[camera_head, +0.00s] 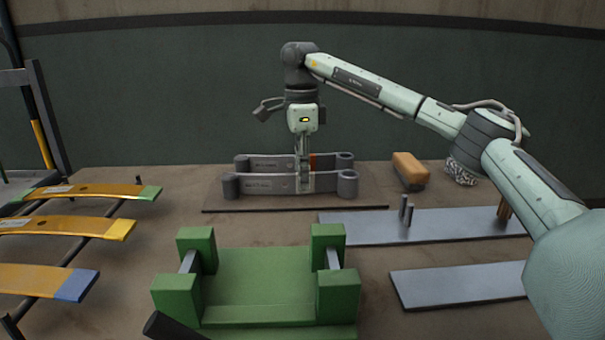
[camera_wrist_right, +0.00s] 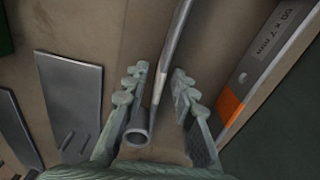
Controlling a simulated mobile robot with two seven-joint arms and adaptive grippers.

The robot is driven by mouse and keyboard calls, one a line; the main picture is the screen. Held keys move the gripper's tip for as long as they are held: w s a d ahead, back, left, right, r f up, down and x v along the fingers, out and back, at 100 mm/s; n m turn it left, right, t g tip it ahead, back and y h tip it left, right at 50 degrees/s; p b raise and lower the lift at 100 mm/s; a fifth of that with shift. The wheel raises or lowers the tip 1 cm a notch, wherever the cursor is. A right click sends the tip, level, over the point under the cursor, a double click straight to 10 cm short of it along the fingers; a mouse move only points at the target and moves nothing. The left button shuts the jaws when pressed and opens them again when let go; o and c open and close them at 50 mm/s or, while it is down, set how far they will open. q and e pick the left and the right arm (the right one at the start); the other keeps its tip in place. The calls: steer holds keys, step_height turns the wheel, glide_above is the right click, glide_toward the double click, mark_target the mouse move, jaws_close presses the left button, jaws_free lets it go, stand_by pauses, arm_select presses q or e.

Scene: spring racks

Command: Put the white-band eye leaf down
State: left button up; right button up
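The white-band eye leaf (camera_head: 262,185) is a grey bar with a rolled eye at each end. It stands on edge along a dark board (camera_head: 300,206), apparently resting on it. My right gripper (camera_head: 303,180) points down at the leaf's middle, by its pale band. In the right wrist view the leaf (camera_wrist_right: 174,48) runs between the two fingers (camera_wrist_right: 161,72). They are apart, with gaps showing beside the bar. My left gripper is not in view.
A similar leaf with an orange band (camera_head: 270,163) stands just behind; its band shows right of the fingers (camera_wrist_right: 230,104). A green fixture (camera_head: 262,275) stands in front. Grey plates (camera_head: 455,288) lie right, near an orange-brown block (camera_head: 409,168). Orange leaves (camera_head: 75,228) sit on the left rack.

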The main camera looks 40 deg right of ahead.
step_height(320, 180, up, 7)
steer(key=shift+w+f, duration=0.1)
steer(key=shift+f, duration=0.05)
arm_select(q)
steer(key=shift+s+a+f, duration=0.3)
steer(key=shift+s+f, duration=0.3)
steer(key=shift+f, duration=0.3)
arm_select(e)
steer(key=shift+r, duration=2.8)
